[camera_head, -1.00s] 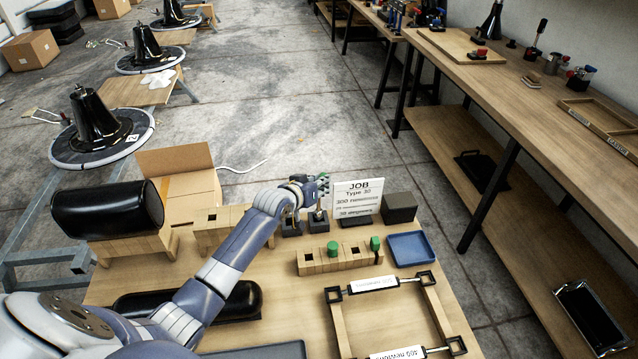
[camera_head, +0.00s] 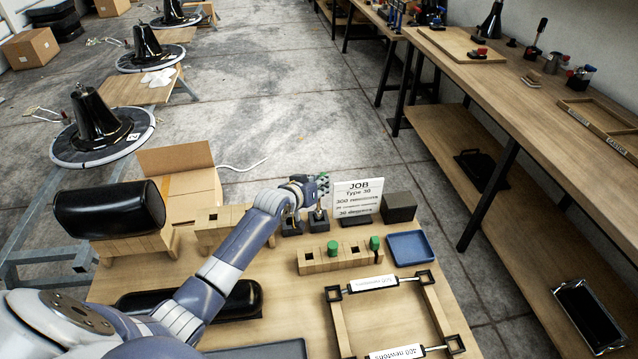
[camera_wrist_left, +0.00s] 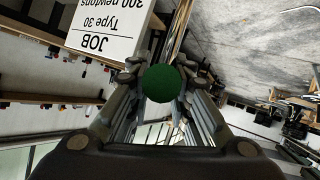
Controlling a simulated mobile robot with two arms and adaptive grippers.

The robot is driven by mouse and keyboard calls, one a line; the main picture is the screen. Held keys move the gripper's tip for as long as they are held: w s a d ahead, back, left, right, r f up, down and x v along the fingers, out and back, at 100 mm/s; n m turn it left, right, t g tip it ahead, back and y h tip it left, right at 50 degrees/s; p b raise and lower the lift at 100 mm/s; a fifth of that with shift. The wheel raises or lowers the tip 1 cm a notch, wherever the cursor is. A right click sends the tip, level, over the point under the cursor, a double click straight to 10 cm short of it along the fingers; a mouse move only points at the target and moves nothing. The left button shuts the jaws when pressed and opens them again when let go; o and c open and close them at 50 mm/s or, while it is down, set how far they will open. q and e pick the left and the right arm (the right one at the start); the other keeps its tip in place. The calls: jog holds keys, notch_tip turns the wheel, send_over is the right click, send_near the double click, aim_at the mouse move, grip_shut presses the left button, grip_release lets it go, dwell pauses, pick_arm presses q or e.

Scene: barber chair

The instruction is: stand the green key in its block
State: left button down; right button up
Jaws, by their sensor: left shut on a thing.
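A wooden block with square holes (camera_head: 312,263) stands nearer on the table. Two other green-topped pieces are at it, one in the middle (camera_head: 333,246) and one at the right (camera_head: 375,243). My right gripper is not in view.
The job sign (camera_head: 358,198) stands close to the right of the gripper, with a dark grey cube (camera_head: 399,207) beyond. A blue tray (camera_head: 410,247) lies at the right. A wooden frame (camera_head: 436,318) fills the near right. A holed wooden stand (camera_head: 205,238) is at the left.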

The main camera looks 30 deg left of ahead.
pick_arm(q)
jog(key=shift+f+b, duration=1.15)
jog(key=shift+f, duration=0.7)
dwell(0.4)
jog(key=c, duration=1.4)
grip_release()
jog(key=shift+f, duration=0.1)
jog(key=shift+s, duration=0.1)
jog(key=v, duration=1.2)
